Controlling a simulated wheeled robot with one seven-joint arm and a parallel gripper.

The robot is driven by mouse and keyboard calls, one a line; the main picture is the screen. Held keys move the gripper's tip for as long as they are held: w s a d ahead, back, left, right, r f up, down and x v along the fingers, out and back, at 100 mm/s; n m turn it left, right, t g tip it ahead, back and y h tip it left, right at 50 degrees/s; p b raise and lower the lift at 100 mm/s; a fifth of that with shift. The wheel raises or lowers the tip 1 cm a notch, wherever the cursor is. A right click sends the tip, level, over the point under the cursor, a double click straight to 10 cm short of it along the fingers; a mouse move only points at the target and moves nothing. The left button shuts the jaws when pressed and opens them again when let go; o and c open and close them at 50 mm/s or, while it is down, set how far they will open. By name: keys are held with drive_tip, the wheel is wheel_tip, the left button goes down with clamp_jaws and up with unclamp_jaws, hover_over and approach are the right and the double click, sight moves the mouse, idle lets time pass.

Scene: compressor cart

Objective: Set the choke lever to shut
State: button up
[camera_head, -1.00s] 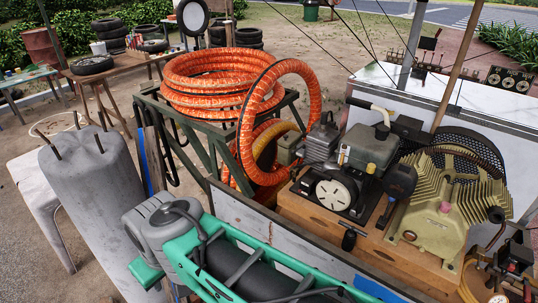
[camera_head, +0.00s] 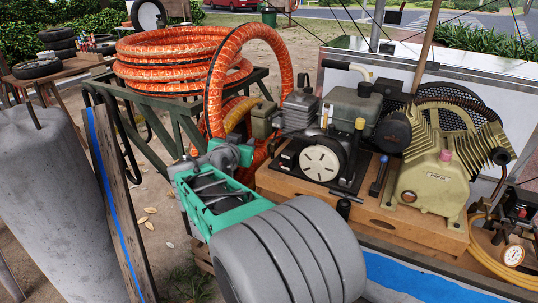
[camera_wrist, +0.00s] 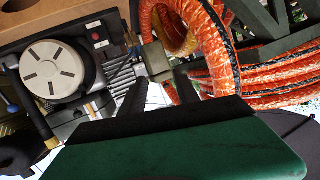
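The small engine (camera_head: 322,160), with a white slotted starter disc, sits on a wooden base; the disc also shows in the wrist view (camera_wrist: 55,70). I cannot single out the choke lever with certainty; a small pale upright lever (camera_head: 326,115) stands above the disc, and a blue-tipped lever (camera_head: 382,165) is to its right. In the wrist view, my gripper (camera_wrist: 161,90) shows two dark fingers with a gap between them, open and empty. It is left of the engine, apart from the levers. In the head view my green arm partly hides its fingertips.
Thick orange hose coils (camera_head: 185,65) hang on a green rack (camera_head: 150,105) behind my gripper. A gold compressor (camera_head: 435,180) stands right of the engine. A grey cylinder (camera_head: 50,200) and a blue-striped board (camera_head: 112,200) are at the left. A cart wall edge runs in front of the engine.

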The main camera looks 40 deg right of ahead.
sight(269, 121)
drive_tip(key=w+d+h, duration=0.1)
drive_tip(key=d, duration=0.3)
drive_tip(key=d+m+h, duration=0.1)
drive_tip(key=d, duration=0.3)
drive_tip(key=w+d+m+h+b, duration=0.1)
drive_tip(key=d, duration=0.4)
drive_tip(key=shift+w+d+r+h, duration=0.1)
drive_tip(key=shift+w+r+h, duration=0.2)
drive_tip(key=shift+h, duration=0.1)
drive_tip(key=shift+c, duration=0.4)
clamp_jaws()
